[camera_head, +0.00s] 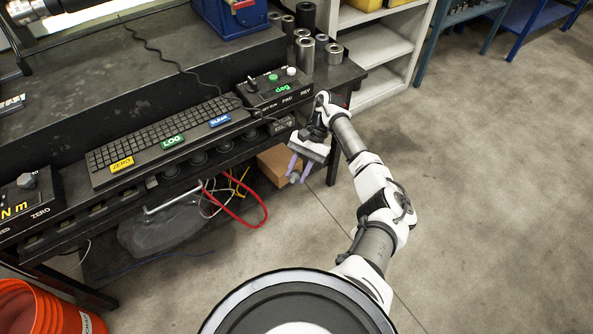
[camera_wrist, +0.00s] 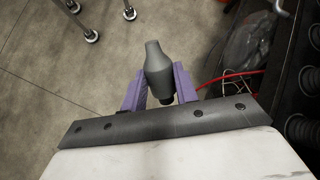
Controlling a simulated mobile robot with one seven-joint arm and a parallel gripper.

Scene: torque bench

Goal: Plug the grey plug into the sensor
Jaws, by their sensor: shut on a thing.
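My gripper (camera_head: 298,169) hangs in front of the bench's right end, below the level of the bench top. Its purple fingers are shut on the grey plug (camera_wrist: 158,68), a smooth rounded body with a narrower neck. In the wrist view the plug sits between both fingers and points away from the palm. In the head view the plug (camera_head: 294,178) is small and partly covered by the fingers. The plug is clear of the bench. I cannot make out which thing is the sensor in either view.
The black bench carries a keyboard (camera_head: 160,136), a control box with a green "deg" display (camera_head: 277,89) and metal cylinders (camera_head: 306,50). Below are a cardboard box (camera_head: 282,164) and a red cable (camera_head: 262,207). An orange bucket (camera_head: 45,310) stands lower left. The floor at right is open.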

